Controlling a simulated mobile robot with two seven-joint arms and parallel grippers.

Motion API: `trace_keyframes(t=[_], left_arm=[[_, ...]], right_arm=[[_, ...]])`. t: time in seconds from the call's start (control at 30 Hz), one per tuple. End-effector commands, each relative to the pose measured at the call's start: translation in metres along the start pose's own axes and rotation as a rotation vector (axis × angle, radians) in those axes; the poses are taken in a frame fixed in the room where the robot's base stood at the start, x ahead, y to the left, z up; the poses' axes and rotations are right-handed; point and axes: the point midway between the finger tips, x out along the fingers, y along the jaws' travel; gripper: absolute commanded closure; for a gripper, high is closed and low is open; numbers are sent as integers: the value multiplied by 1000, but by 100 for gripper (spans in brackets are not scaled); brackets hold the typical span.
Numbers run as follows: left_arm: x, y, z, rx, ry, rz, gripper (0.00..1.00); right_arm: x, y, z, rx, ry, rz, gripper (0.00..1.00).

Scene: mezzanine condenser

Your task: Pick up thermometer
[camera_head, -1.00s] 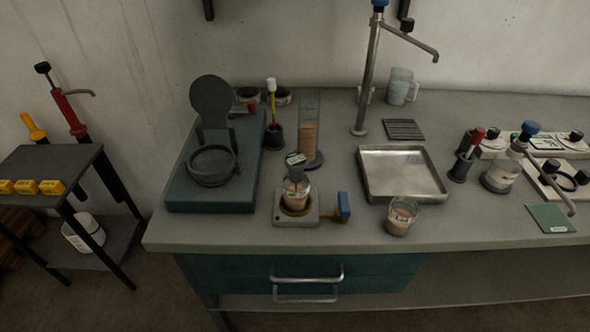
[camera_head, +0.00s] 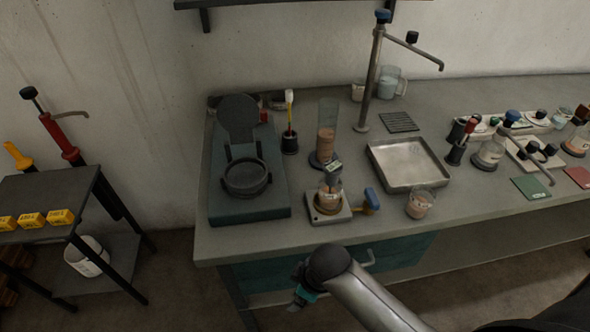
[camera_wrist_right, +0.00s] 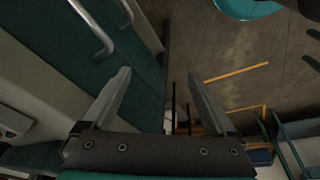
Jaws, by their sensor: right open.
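What looks like the thermometer (camera_head: 333,174), a dark probe with a small pale display, stands in a glass beaker (camera_head: 328,197) of pinkish liquid on a small hot plate (camera_head: 343,214) near the bench's front edge. My right gripper (camera_head: 297,302) is in front of the bench, below and nearer than the beaker, and mostly hidden behind my arm. In the right wrist view the right gripper (camera_wrist_right: 160,74) is open and empty, with drawer fronts and floor beyond it. My left gripper is out of view.
A blue-handled valve (camera_head: 371,199) sits right of the hot plate, beside another beaker (camera_head: 419,204). A tall cylinder (camera_head: 327,130) stands behind, a dark green press-like device (camera_head: 245,213) to the left, and a metal tray (camera_head: 409,165) to the right. Drawer handles (camera_wrist_right: 95,28) project from the bench front.

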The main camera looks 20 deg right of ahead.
Motion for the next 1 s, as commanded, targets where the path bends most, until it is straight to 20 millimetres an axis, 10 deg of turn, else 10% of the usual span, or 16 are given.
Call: trace_keyframes(t=[0.27,0.57,1.0], left_arm=[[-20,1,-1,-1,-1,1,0],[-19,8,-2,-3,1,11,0],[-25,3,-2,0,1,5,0]], right_arm=[[-88,2,-44,-230,40,-16,8],[-99,38,-80,-678,21,-54,8],[-187,142,-119,-1518,-89,-155,8]])
